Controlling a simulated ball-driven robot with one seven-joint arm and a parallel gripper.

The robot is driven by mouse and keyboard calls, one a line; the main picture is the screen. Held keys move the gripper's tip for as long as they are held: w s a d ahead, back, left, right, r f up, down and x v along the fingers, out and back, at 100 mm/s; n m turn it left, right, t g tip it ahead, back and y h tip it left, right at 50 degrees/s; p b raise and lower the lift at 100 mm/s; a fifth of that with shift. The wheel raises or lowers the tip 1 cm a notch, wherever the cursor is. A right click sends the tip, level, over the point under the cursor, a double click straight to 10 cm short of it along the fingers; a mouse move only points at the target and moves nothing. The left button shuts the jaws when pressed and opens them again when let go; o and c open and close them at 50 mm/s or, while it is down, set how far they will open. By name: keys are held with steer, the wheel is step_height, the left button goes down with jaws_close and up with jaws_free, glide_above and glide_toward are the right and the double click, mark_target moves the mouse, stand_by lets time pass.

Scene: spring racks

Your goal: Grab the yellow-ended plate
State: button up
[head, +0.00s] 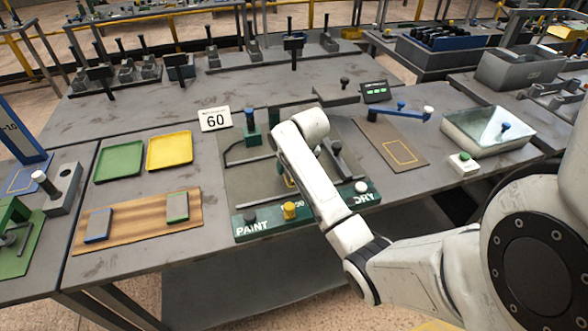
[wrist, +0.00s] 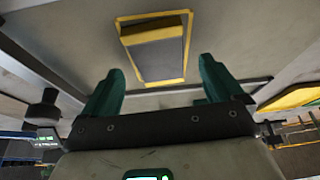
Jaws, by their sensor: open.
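The yellow-ended plate (wrist: 158,55) is grey with a yellow end strip and lies inside a yellow outline on the bench fixture. In the wrist view it is at upper centre, beyond and between my fingertips. My gripper (wrist: 162,66) has two green fingers spread wide, with nothing between them; I cannot tell the remaining distance to the plate. In the head view my white arm reaches over the fixture (head: 240,190) and hides the gripper and nearly all of the plate; only a sliver of yellow shows beside the arm.
A wooden board (head: 130,222) at left holds a blue-ended plate (head: 97,226) and a green-ended plate (head: 177,207). Green (head: 118,162) and yellow (head: 169,151) trays lie behind it. A lever (head: 340,160) and PAINT/DRY buttons flank my arm. An empty yellow-outlined pad (head: 391,140) lies right.

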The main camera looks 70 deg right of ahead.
steer(key=shift+x, duration=1)
steer(key=c, duration=1.6)
steer(key=shift+r, duration=0.1)
jaws_close()
steer(key=shift+d, duration=0.1)
